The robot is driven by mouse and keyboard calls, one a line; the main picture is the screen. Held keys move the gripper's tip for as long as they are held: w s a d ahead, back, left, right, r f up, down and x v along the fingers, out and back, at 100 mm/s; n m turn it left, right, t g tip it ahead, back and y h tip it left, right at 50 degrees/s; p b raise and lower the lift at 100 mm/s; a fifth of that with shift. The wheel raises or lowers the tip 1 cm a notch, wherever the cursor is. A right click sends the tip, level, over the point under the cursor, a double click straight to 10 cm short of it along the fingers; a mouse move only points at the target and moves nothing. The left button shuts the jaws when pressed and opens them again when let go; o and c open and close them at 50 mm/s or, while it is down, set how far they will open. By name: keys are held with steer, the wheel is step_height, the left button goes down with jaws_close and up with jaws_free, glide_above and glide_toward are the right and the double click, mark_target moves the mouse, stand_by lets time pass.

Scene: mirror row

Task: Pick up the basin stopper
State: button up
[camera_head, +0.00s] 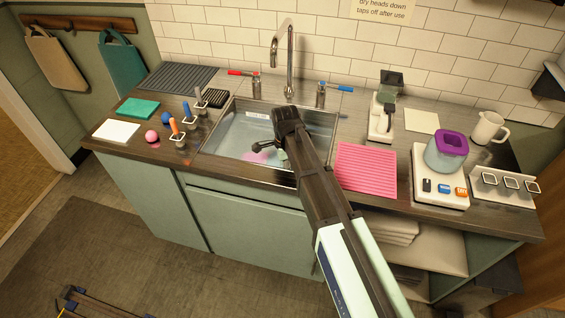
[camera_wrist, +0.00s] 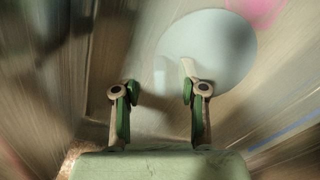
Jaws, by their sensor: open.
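In the wrist view, my gripper (camera_wrist: 160,92) is open, its two green-padded fingers apart and nothing clearly held between them. A pale round disc (camera_wrist: 215,48) lies beyond the fingertips, to the upper right; it may be the basin stopper, but blur keeps me from being sure. A small pale upright shape shows at its lower left, by the right finger. In the head view, my gripper (camera_head: 266,147) is over the sink basin (camera_head: 222,142). The arm hides part of the basin, and I cannot make out the stopper there.
A pink item (camera_head: 257,157) lies in the basin and shows at the top of the wrist view (camera_wrist: 256,9). The tall faucet (camera_head: 289,60) stands behind the basin. A pink ribbed mat (camera_head: 366,168) lies right of it. Brush holders (camera_head: 190,122) stand left.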

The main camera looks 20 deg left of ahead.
jaws_close()
